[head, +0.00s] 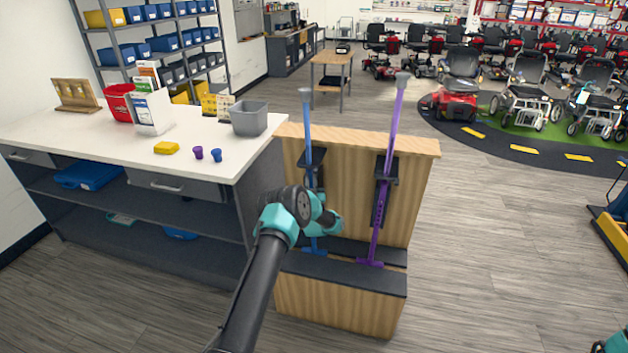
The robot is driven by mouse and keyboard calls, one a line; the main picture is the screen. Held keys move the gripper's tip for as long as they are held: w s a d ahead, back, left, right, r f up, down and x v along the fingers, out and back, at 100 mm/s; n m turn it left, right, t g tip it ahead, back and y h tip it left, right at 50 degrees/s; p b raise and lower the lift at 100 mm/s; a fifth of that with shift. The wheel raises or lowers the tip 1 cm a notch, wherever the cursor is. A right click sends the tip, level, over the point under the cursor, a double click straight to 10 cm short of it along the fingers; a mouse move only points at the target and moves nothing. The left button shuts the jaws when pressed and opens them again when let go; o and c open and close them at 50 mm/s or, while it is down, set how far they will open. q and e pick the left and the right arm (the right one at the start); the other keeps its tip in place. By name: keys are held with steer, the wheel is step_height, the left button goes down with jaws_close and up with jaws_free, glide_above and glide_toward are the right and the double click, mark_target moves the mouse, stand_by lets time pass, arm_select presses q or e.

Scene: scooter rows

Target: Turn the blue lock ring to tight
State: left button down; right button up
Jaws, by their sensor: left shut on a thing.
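A blue pole (308,130) stands upright in a wooden stand, through a dark bracket. My left gripper (330,222) is at the lower part of this pole, shut around it where the blue lock ring sits. The gripper and wrist hide the ring, so its turn position cannot be told. A purple pole (391,140) stands slightly tilted in the same stand, to the right of my left gripper and apart from it. My right gripper is not in view; only a teal bit of my right arm shows at the bottom right corner.
The wooden stand (425,190) has a dark step at its front. A white counter (80,145) is at left, with a yellow block (166,148), a purple cup (198,153), a blue cup (216,155) and a grey bin (249,118).

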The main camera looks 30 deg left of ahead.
arm_select(q)
steer(key=shift+s+a+m+t+h, duration=0.2)
steer(key=shift+m+t+h, duration=0.5)
steer(key=shift+h, duration=0.55)
steer(key=shift+s+a+m+t+h, duration=0.1)
steer(key=shift+a+m+t+h, duration=0.2)
steer(key=shift+m+t+h, duration=0.65)
steer(key=shift+s+a+m+t+h, duration=0.1)
steer(key=shift+a+m+t+h, duration=0.3)
steer(key=shift+h, duration=1.1)
steer(key=shift+d+t, duration=0.15)
steer(key=shift+t, duration=0.1)
steer(key=c, duration=1.1)
jaws_free()
steer(key=shift+f, duration=0.1)
